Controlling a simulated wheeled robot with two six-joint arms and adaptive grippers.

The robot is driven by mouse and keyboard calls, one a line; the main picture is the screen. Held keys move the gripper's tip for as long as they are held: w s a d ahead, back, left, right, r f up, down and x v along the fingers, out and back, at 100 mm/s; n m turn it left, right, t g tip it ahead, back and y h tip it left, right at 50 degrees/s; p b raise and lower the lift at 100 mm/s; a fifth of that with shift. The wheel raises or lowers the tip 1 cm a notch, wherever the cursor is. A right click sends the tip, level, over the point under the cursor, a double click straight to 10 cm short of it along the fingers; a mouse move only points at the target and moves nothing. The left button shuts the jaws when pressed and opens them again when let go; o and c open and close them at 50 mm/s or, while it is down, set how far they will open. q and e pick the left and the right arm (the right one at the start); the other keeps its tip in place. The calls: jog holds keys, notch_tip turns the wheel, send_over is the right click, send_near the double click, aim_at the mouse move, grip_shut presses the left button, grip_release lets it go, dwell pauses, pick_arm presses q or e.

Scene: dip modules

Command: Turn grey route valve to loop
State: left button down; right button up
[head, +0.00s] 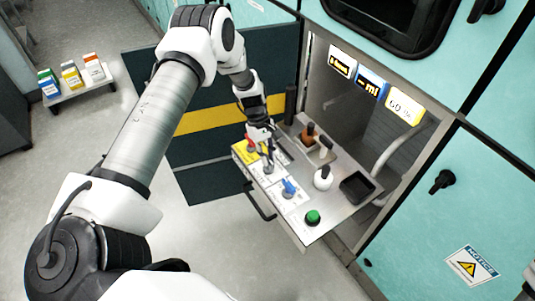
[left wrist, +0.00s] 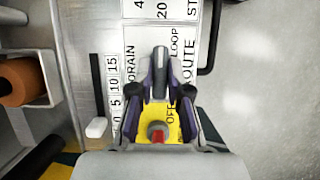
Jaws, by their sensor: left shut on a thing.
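The grey route valve handle (left wrist: 160,58) sits between the two fingers of my left gripper (left wrist: 160,84), which is shut on it. The handle points up in the left wrist view, with the DRAIN label (left wrist: 131,65) to its left and the LOOP (left wrist: 175,42) and ROUTE (left wrist: 188,68) labels to its right. Its exact setting is partly hidden by the fingers. In the head view the left gripper (head: 262,138) reaches down over the far end of the panel, and the grey valve (head: 268,166) shows just below it. My right gripper is not in view.
A red valve (head: 250,144) on a yellow label, a blue valve (head: 289,187) and a green button (head: 313,217) share the drawer panel. A slider scale (left wrist: 114,90) lies beside the gripper.

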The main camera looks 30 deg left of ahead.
pick_arm(q)
jog(key=c, duration=1.1)
grip_release()
jog(key=v, duration=1.2)
jog(key=shift+d, duration=0.1)
